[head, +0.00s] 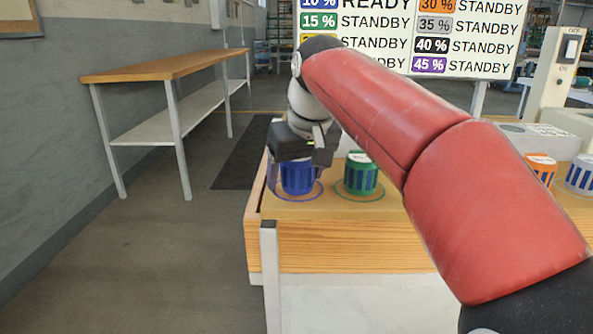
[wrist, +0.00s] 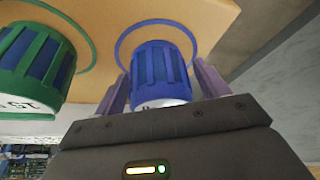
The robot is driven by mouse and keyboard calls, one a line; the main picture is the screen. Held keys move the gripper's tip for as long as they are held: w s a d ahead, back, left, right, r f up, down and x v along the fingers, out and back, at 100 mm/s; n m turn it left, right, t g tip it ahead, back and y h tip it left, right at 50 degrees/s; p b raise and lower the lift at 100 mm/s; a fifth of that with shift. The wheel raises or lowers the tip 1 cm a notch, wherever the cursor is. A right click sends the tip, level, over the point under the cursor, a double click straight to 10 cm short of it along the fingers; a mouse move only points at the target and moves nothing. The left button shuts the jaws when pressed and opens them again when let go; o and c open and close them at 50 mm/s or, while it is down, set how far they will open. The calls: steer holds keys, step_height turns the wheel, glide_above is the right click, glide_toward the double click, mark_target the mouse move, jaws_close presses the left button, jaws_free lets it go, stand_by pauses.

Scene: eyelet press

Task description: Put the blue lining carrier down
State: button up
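The blue lining carrier (wrist: 150,77) is upright between the two fingers of my gripper (wrist: 163,75), one finger close along each side. In the head view the carrier (head: 298,178) is under my gripper (head: 302,165) at the near left corner of the wooden bench. Its base shows within a blue ring (wrist: 122,38) marked on the bench top. I cannot tell whether the base touches the wood or is just above it. My gripper appears shut on the carrier, though the finger contact is hard to see.
A green carrier (head: 361,175) stands in a green ring just right of the blue one. Orange (head: 543,168) and grey (head: 580,175) carriers stand further right on the bench (head: 350,235). A board of percentages (head: 410,40) is behind. A separate table (head: 160,68) and open floor lie left.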

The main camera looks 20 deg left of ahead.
steer(key=shift+r, duration=0.35)
steer(key=p+v, duration=0.3)
steer(key=v, duration=0.8)
steer(key=s+d+f+m, duration=0.2)
steer(key=d, duration=0.6)
steer(key=s+d+f+m+h, duration=0.1)
steer(key=s+d+f+m, duration=0.1)
steer(key=s+d+f, duration=0.3)
steer(key=s+d+f+m+t+h, duration=0.1)
steer(key=s+d+f, duration=0.4)
steer(key=f, duration=0.6)
steer(key=s+d+f+m+t+h, duration=0.1)
steer(key=s+d+f+m, duration=0.2)
steer(key=s+d+f, duration=0.2)
steer(key=d+f, duration=0.3)
steer(key=d, duration=0.1)
steer(key=shift+s, duration=0.35)
